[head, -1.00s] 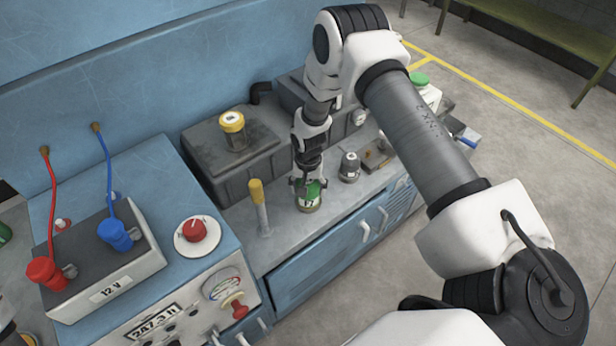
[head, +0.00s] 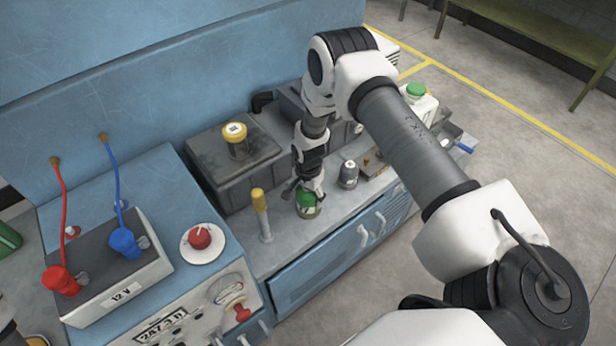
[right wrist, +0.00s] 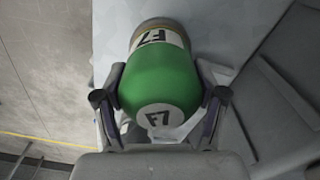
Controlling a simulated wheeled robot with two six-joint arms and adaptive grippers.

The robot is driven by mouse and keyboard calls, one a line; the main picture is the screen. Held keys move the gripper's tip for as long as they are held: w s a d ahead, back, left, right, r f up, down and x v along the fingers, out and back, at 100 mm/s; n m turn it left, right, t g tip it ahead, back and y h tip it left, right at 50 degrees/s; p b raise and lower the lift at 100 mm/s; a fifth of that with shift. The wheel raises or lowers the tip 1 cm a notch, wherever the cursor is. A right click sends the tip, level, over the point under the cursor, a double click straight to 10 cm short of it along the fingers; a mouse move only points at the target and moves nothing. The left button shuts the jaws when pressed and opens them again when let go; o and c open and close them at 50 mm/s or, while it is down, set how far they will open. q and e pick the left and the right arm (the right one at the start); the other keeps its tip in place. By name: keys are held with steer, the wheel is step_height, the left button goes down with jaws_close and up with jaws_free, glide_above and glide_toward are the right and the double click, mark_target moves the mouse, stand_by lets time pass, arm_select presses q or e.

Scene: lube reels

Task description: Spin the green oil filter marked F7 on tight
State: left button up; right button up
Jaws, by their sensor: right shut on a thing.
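The green oil filter (head: 306,202) stands upright on the grey bench top (head: 285,232) near its front edge. In the right wrist view the filter (right wrist: 160,82) shows F7 on its domed top and on a white band, with a brownish rim at its far end. My right gripper (head: 307,190) reaches down over it; in the wrist view the two fingers (right wrist: 160,97) are shut on its sides. I cannot tell whether the filter is threaded onto anything. My left gripper is not in view.
A yellow-capped filter (head: 236,137) is on the dark grey block (head: 205,160) behind. A yellow-topped stick (head: 260,208) stands left of the green filter, and a small grey canister (head: 349,174) stands right. A white bottle with green cap (head: 416,97) is farther right. A 12 V battery (head: 105,285) sits left.

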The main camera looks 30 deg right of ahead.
steer(key=m+p, duration=0.2)
steer(key=m, duration=0.1)
steer(key=shift+s+r+p, duration=0.1)
steer(key=shift+s+p, duration=0.2)
steer(key=shift+p, duration=0.1)
steer(key=shift+m+p, duration=0.4)
steer(key=shift+m, duration=0.5)
steer(key=shift+f, duration=0.25)
steer(key=o, duration=1.5)
steer(key=shift+w, duration=0.15)
steer(key=shift+r, duration=0.1)
